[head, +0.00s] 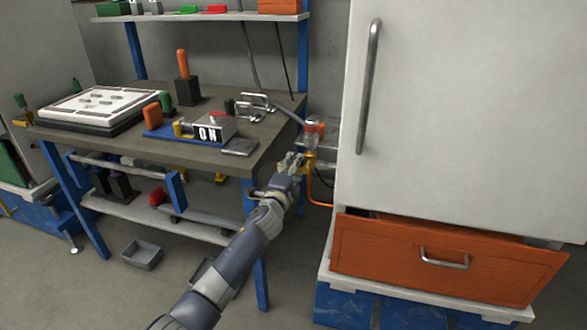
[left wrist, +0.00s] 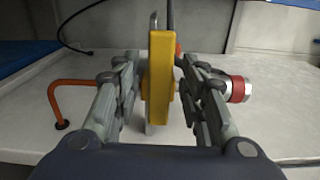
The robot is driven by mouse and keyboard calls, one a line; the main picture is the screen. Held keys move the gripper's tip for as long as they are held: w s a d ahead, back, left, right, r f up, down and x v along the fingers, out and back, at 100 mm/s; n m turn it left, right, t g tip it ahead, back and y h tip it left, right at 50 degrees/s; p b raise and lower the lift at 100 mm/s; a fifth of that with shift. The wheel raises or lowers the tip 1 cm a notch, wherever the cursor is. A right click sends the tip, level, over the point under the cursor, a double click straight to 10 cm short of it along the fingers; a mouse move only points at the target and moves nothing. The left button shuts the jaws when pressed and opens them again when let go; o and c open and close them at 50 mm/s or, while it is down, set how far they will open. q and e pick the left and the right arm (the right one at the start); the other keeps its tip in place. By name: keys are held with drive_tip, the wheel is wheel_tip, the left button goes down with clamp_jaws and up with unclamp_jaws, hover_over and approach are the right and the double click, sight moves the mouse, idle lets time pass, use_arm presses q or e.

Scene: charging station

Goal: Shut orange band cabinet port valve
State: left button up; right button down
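The port valve on the side of the white cabinet (head: 455,120) has a yellow handle (left wrist: 160,78), which stands upright in the left wrist view. My left gripper (head: 290,165) is at the valve, with one finger on each side of the handle. The fingers are close to the handle, but I cannot tell whether both press on it. A metal fitting with a red band (left wrist: 237,89) is to the right of the fingers. An orange pipe (left wrist: 75,84) bends down at the left, and it also shows in the head view (head: 317,203). My right gripper is out of view.
A workbench (head: 90,133) with a blue frame stands left of the cabinet, close to my arm. An orange drawer (head: 390,262) is slightly out below the cabinet door. Grey bins (head: 142,256) lie on the floor. A dark cable (left wrist: 72,20) runs behind the valve.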

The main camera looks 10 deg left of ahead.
use_arm(q)
drive_tip(key=shift+s, duration=0.1)
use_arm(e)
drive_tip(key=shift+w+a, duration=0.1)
use_arm(q)
drive_tip(key=s, duration=1.2)
drive_tip(key=shift+a, duration=0.2)
drive_tip(key=shift+w+f, duration=0.1)
